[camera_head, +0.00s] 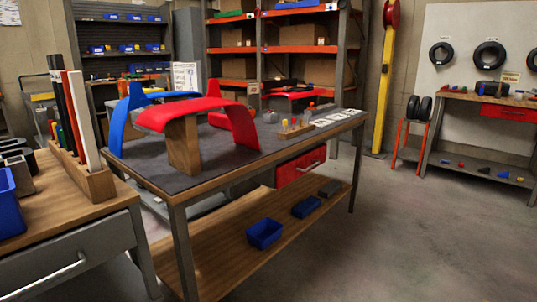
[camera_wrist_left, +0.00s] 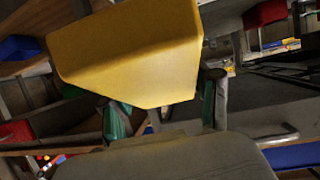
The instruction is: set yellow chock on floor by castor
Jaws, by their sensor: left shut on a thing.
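The yellow chock (camera_wrist_left: 130,50) fills the upper middle of the left wrist view, a large wedge-like block with slanted faces. My left gripper (camera_wrist_left: 163,112) is shut on it, with a green-padded finger on each side of its lower part. The chock looks held up in the air, and its far side is hidden. No castor can be made out in either view. Neither gripper shows in the head view, and my right gripper is in no view.
A workbench (camera_head: 190,183) bears red and blue curved body panels. The concrete floor (camera_head: 420,230) is clear at the right front.

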